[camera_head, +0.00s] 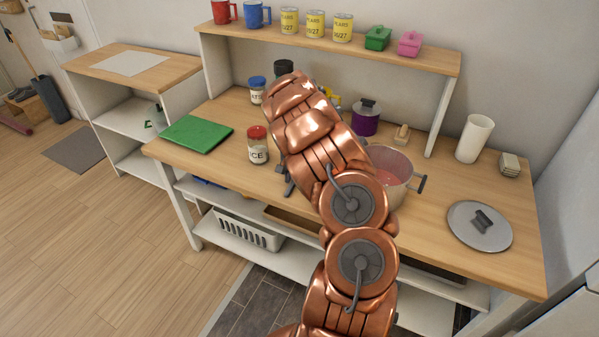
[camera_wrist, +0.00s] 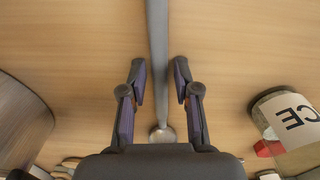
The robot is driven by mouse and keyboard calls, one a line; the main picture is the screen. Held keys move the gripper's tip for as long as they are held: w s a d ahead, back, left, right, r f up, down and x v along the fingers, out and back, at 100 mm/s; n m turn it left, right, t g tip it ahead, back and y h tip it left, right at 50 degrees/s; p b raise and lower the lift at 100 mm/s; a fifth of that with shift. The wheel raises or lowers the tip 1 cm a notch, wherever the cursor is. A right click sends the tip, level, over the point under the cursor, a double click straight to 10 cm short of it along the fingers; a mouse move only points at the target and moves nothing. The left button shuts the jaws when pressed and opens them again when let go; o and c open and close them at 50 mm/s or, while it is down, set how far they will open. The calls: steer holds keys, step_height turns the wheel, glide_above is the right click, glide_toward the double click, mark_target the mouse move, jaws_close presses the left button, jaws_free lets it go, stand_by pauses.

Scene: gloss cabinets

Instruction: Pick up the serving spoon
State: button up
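The serving spoon (camera_wrist: 158,40) is a long grey metal utensil on the wooden counter. In the wrist view it runs from the top edge down between my fingers, and a rounded, shiny part shows just above the gripper body. My gripper (camera_wrist: 159,68) is open, with one finger on each side of the spoon and a visible gap to it on both sides. In the head view my copper arm covers most of that spot; I cannot clearly make out the spoon there.
A jar with a red lid (camera_head: 257,147) stands close by; its label also shows in the wrist view (camera_wrist: 290,118). A pot (camera_head: 396,165) stands on the other side. A green board (camera_head: 197,134) and a grey lid (camera_head: 479,226) lie on the counter (camera_head: 440,252). A shelf (camera_head: 375,50) rises behind.

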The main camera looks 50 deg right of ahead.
jaws_close()
steer(key=shift+r, duration=0.15)
